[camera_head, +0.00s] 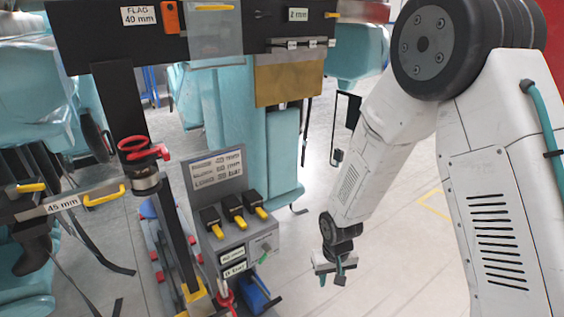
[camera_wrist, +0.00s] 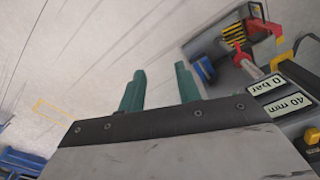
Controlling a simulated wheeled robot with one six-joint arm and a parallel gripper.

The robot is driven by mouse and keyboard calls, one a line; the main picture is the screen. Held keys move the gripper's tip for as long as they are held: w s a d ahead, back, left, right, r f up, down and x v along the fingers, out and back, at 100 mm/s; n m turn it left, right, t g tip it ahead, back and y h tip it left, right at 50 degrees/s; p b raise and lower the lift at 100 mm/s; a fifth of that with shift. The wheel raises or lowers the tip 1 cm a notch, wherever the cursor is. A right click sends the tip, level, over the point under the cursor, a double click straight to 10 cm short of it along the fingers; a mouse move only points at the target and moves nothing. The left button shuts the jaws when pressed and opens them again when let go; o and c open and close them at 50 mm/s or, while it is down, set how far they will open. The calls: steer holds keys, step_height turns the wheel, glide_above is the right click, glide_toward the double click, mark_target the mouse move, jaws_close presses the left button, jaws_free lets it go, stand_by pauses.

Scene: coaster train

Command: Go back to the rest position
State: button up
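My gripper (camera_head: 332,278) hangs at the end of my white arm, right of the control box, over the grey floor. In the wrist view my gripper (camera_wrist: 160,84) shows two teal fingers spread apart with only floor between them. It is open and empty. No rest position is marked in either view.
The control box (camera_head: 238,235) with black-and-yellow switches stands left of my gripper. A red valve wheel (camera_head: 138,147) tops a dark post. Labelled measuring plates, one reading "45 mm" (camera_head: 62,204), and teal seats (camera_head: 28,85) fill the left. The floor (camera_head: 395,265) around my gripper is clear.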

steer(key=s+d+r, duration=0.4)
steer(key=s+r, duration=0.4)
steer(key=r, duration=0.3)
steer(key=s+d+r+m, duration=0.1)
steer(key=s+d+r, duration=0.3)
steer(key=s+r, duration=0.4)
steer(key=s+d+r+m+t, duration=0.1)
steer(key=s+d+r, duration=0.4)
steer(key=r, duration=1)
steer(key=s, duration=0.3)
steer(key=shift+r, duration=0.2)
